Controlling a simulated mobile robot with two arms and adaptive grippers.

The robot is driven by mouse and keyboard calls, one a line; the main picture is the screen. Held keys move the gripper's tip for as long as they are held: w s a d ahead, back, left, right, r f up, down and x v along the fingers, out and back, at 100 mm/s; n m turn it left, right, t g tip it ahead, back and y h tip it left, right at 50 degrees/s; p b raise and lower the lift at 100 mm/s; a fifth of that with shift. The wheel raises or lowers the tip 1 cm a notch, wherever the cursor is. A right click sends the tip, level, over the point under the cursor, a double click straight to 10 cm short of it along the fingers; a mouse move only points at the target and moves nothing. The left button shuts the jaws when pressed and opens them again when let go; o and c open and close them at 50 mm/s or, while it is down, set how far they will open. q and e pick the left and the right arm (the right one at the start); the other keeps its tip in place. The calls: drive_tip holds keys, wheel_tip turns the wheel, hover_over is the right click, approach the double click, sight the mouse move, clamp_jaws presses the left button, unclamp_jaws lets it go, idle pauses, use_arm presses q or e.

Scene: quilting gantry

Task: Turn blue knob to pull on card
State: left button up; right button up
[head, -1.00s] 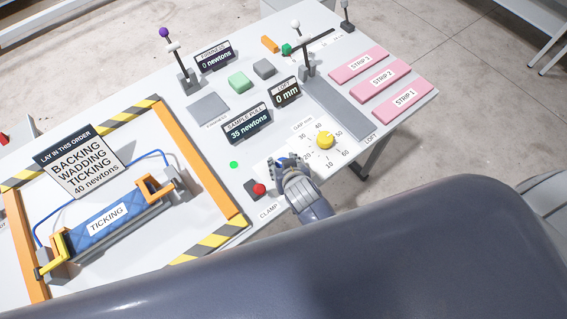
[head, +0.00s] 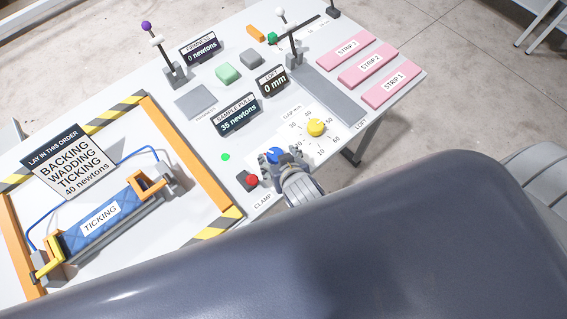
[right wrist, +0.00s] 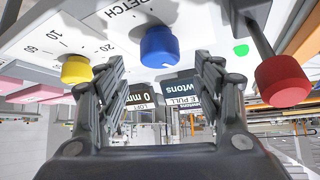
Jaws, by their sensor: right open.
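The blue knob (head: 274,154) sits on the white table panel, partly covered by my right gripper (head: 279,162) in the head view. In the right wrist view the blue knob (right wrist: 159,47) shows between the two fingertips of my open right gripper (right wrist: 160,62), with a gap on each side. The pull display (head: 236,114) reads 35 newtons. The order card (head: 66,162) lists backing, wadding and ticking, with 40 newtons at the bottom. A blue roll labelled ticking (head: 100,216) lies in the frame below the card. My left gripper is out of view.
A yellow knob (head: 316,128) on a dial stands right of the blue knob. A red knob (head: 251,180) marked clamp is close on the left, with a green light (head: 225,157) above it. Pink strips (head: 367,65) lie at the right end.

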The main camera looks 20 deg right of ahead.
drive_tip(key=v, duration=0.6)
drive_tip(key=shift+w+r, duration=0.1)
